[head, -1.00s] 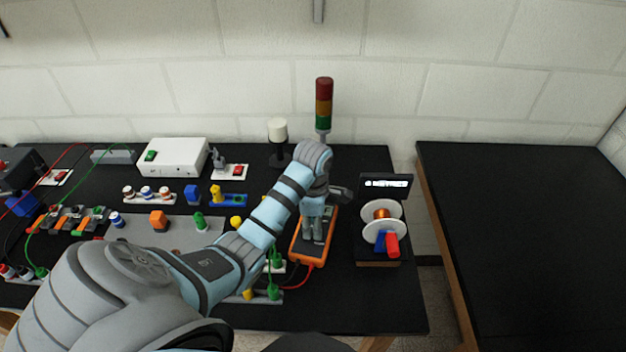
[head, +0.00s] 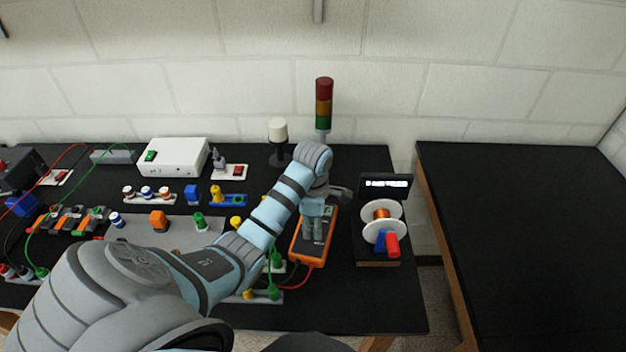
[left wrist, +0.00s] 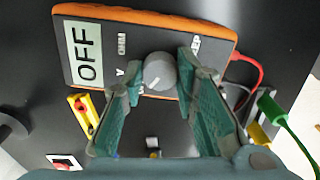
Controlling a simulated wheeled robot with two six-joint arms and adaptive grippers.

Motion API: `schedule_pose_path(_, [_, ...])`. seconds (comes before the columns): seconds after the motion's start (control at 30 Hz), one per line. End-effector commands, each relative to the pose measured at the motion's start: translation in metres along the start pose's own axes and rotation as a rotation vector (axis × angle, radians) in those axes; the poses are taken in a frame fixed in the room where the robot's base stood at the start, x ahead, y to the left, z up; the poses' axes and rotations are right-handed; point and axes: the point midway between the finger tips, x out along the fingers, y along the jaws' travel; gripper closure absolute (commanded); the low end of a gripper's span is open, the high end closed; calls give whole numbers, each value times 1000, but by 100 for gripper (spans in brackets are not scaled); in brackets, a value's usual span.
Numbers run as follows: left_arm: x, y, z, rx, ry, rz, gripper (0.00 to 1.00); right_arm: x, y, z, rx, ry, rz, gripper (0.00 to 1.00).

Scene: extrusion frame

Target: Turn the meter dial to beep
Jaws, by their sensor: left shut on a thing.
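The orange and grey meter (head: 317,259) lies on the black bench with my left gripper (head: 312,236) over its face. It fills the top of the left wrist view (left wrist: 140,16). Its display (left wrist: 88,55) reads OFF. The round grey dial (left wrist: 158,72) sits between the two fingertips of my left gripper (left wrist: 161,78), which is shut on it. The labels OHM, V and a partly hidden one ending in EP stand around the dial. The dial is hidden by the fingers in the head view. My right gripper is not in view.
A wire spool (head: 382,222) on a stand with a small screen (head: 386,186) is right of the meter. A stack light (head: 324,104) stands behind. The right table (head: 530,230) is bare.

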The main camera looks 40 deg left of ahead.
Motion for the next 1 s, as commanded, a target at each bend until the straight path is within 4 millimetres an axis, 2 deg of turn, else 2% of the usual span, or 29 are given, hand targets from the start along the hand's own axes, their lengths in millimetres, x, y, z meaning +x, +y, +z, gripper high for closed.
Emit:
schedule_pose_path(0.03, [0,0,0,0,0,1,100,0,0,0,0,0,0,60])
schedule_pose_path(0.07, [0,0,0,0,0,1,68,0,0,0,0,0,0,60])
schedule_pose_path(0.17, [0,0,0,0,0,1,52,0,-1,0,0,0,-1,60])
schedule_pose_path(0.73, [0,0,0,-11,0,0,52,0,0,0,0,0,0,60])
schedule_pose_path(1.0, [0,0,0,-208,0,0,52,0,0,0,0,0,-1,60])
